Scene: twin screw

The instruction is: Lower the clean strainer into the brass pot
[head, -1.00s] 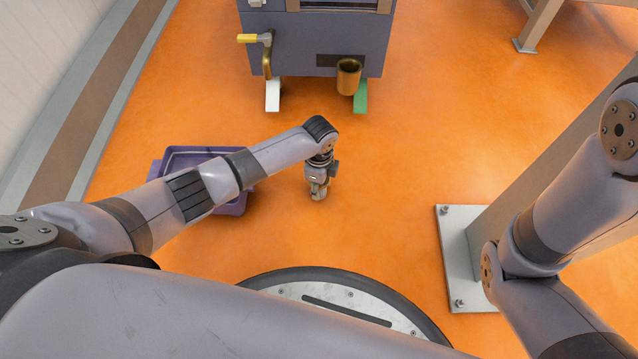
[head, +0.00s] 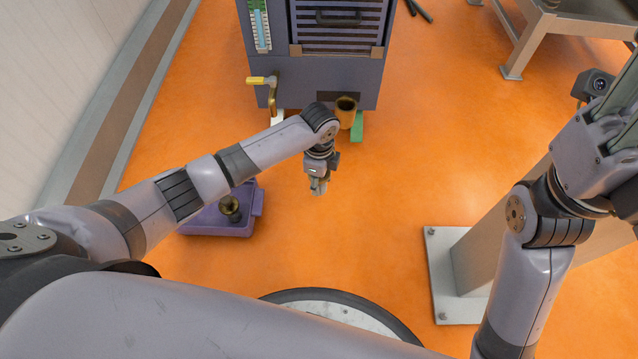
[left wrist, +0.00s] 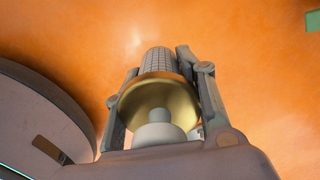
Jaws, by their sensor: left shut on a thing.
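My left gripper (head: 318,186) hangs over the orange floor near the middle of the head view. In the left wrist view its fingers are shut on the clean strainer (left wrist: 158,62), a pale mesh cylinder with a brass collar and a grey knob end. In the head view the strainer is hardly visible. The brass pot (head: 346,106) is fixed low on the front of the dark machine, open upward. It stands beyond and to the right of my gripper, apart from it. My right gripper (head: 612,125) is at the right edge, partly cut off; its opening is unclear.
The machine (head: 340,82) has a yellow-handled valve (head: 262,82) left of the pot. A grey post's base plate (head: 438,275) stands at right. Floor between gripper and machine is open.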

